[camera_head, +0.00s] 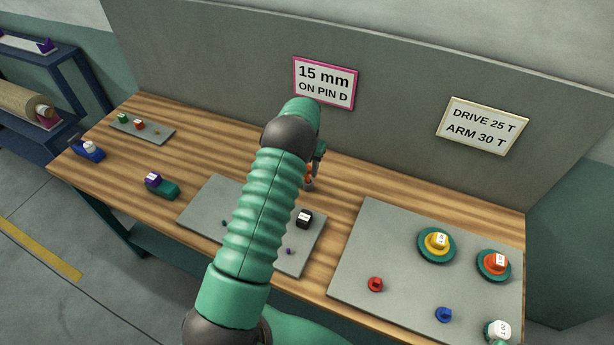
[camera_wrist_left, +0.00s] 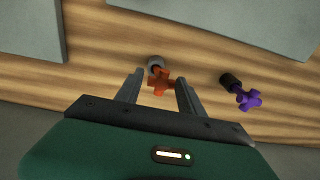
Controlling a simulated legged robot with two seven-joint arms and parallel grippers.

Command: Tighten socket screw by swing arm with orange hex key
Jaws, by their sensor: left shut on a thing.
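My left gripper (camera_head: 316,160) is low over the back of the wooden bench, beyond the middle grey plate. A bit of the orange key (camera_head: 308,172) shows below the gripper in the head view. The socket screw and swing arm cannot be made out for certain. My right gripper is not in view.
A purple cross-handled key (camera_wrist_left: 249,99) stands close by in a dark holder (camera_wrist_left: 230,80). The middle plate (camera_head: 200,207) carries a black labelled block (camera_head: 304,219). The right plate (camera_head: 375,235) carries green gears with yellow (camera_head: 437,240) and orange (camera_head: 494,262) hubs. A wall panel stands behind.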

